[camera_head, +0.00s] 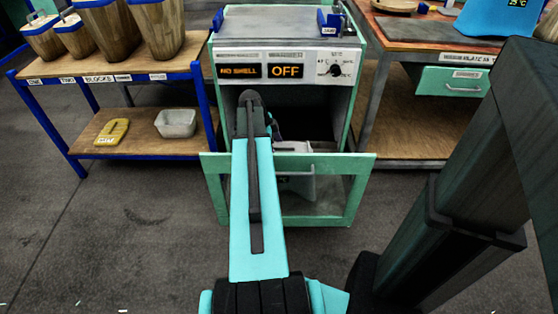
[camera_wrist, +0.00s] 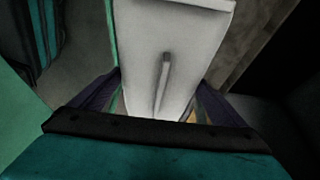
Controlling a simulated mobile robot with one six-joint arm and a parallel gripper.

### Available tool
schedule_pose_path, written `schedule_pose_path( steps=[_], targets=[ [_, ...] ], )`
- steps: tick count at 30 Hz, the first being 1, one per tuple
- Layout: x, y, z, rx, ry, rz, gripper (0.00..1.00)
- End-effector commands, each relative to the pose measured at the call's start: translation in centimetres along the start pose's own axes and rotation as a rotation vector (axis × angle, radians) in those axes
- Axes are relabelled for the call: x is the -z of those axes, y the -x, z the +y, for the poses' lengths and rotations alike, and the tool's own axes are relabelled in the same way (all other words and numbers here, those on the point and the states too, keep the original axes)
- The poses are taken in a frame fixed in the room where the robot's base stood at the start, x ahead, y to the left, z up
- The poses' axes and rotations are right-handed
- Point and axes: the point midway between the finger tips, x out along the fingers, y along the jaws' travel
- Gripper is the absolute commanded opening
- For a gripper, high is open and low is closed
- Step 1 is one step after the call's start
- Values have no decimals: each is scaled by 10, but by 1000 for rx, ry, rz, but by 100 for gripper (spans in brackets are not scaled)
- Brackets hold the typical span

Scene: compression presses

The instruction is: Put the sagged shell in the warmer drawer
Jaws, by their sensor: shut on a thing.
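The warmer (camera_head: 345,95) is a green-framed cabinet with a grey top, a dial, and displays reading "NO SHELL" and "OFF". Its drawer (camera_head: 357,190) is pulled out, with a green front frame. My arm reaches over the drawer front towards the cabinet opening and hides much of the inside. The pale grey-white shell (camera_wrist: 150,50) fills the middle of the wrist view, with a raised rib along its face. My gripper (camera_wrist: 157,103) is shut on it, a dark finger at each side. In the head view a pale part of the shell (camera_head: 294,147) shows beside my arm; whether it touches the drawer cannot be told.
A blue-legged shelf table (camera_head: 160,75) at left carries wooden blocks, with a yellow piece (camera_head: 112,132) and a pale tray (camera_head: 176,123) on its lower shelf. A workbench (camera_head: 400,105) with a green drawer (camera_head: 450,82) stands at right. The floor left of the warmer is clear.

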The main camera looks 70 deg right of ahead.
Motion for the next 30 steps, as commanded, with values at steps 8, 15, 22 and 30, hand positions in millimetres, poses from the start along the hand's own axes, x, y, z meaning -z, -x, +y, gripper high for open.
schedule_pose_path(
  steps=[8, 15, 22, 30],
  targets=[
    [0, -1, 0, 1, -1, 1, 50],
    [-5, -15, 1, -2, -1, 1, 50],
    [-14, -35, 0, -1, -2, 1, 50],
    [-14, -36, 0, 0, -2, 1, 50]
  ],
)
